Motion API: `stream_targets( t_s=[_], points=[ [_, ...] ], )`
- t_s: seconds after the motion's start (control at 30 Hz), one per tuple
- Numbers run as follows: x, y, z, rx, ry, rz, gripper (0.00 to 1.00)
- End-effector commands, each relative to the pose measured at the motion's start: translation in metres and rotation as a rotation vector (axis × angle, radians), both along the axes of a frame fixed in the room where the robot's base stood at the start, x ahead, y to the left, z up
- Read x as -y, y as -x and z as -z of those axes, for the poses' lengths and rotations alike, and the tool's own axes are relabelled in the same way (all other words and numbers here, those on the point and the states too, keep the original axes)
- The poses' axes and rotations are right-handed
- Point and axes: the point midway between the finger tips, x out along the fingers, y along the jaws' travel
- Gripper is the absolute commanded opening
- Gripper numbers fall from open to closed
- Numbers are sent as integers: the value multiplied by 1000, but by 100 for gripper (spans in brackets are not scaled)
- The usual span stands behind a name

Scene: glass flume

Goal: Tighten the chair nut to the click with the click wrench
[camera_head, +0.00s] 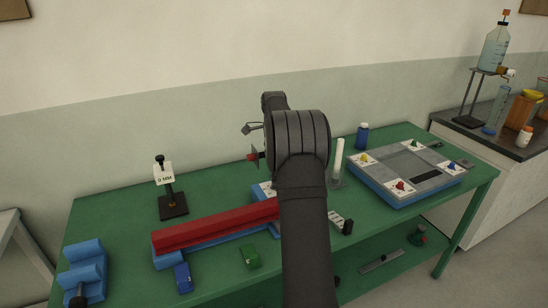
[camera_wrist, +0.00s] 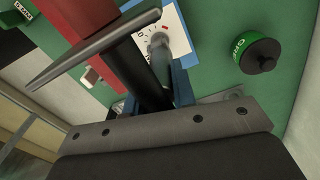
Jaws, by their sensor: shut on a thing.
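My gripper (camera_wrist: 157,98) is at the lower middle of the wrist view, with blue fingers closed around the black shaft of a wrench (camera_wrist: 128,68). The wrench has a long grey crossbar at its upper end, slanting over the red beam. Behind the shaft, a grey round post (camera_wrist: 158,52) stands on a white dial card (camera_wrist: 178,28) with black marks and a red mark. I cannot tell whether wrench and post touch. No nut can be made out clearly. In the head view my arm hides the gripper and most of the card (camera_head: 265,189).
The red beam (camera_head: 205,228) lies on a blue base along the green table (camera_head: 120,215). A black stand with a 5 MM sign (camera_head: 163,174) is behind it. Blue (camera_head: 183,278) and green (camera_head: 250,257) blocks lie in front. A grey-blue tray (camera_head: 405,195) is at right.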

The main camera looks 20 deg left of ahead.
Motion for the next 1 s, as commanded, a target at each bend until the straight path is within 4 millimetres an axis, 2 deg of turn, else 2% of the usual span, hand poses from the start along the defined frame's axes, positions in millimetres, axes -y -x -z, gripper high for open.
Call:
stream_targets(
  t_s=[1.0],
  points=[
    [0, 0, 11, 2, -1, 0, 0]
  ],
)
